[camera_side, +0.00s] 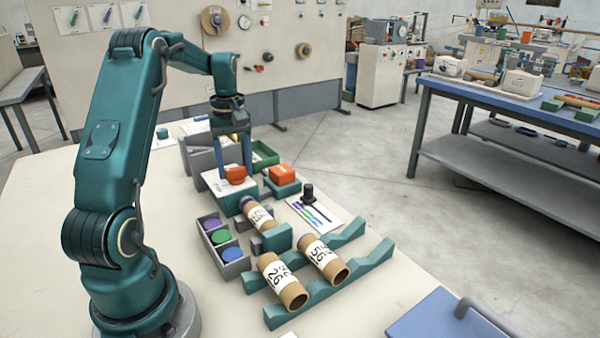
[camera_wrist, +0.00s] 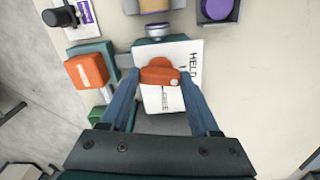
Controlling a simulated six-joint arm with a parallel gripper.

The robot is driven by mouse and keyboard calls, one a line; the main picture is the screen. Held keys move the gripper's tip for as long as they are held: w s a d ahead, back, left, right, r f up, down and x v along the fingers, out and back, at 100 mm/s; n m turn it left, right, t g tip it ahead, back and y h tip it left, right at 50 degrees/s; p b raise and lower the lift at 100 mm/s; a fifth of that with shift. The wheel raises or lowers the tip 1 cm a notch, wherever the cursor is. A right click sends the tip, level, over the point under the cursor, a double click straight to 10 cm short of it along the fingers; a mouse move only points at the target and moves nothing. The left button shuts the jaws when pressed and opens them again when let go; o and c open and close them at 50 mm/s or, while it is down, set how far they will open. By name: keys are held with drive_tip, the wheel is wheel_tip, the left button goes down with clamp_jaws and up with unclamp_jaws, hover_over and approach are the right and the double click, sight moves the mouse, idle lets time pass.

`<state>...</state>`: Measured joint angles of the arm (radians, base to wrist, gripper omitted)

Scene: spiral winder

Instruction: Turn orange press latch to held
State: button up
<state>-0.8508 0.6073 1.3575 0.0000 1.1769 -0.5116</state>
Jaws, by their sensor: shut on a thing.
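My gripper (camera_wrist: 160,76) is shut on the latch, one blue finger at each side. In the side view my gripper (camera_side: 234,168) points down, its fingers partly in front of the latch.
An orange block (camera_side: 281,174) on a teal base stands close to the right. A purple-ended tube (camera_side: 258,215) lies in front. A grey bin (camera_side: 222,242) holds purple, green and blue discs. Two labelled tubes (camera_side: 283,282) (camera_side: 325,260) rest on teal cradles (camera_side: 375,262).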

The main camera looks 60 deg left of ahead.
sight(235, 168)
drive_tip(key=shift+n, duration=1.1)
drive_tip(key=o, duration=1.4)
drive_tip(key=shift+c, duration=0.2)
drive_tip(key=shift+r, duration=0.15)
drive_tip(key=shift+r, duration=2.5)
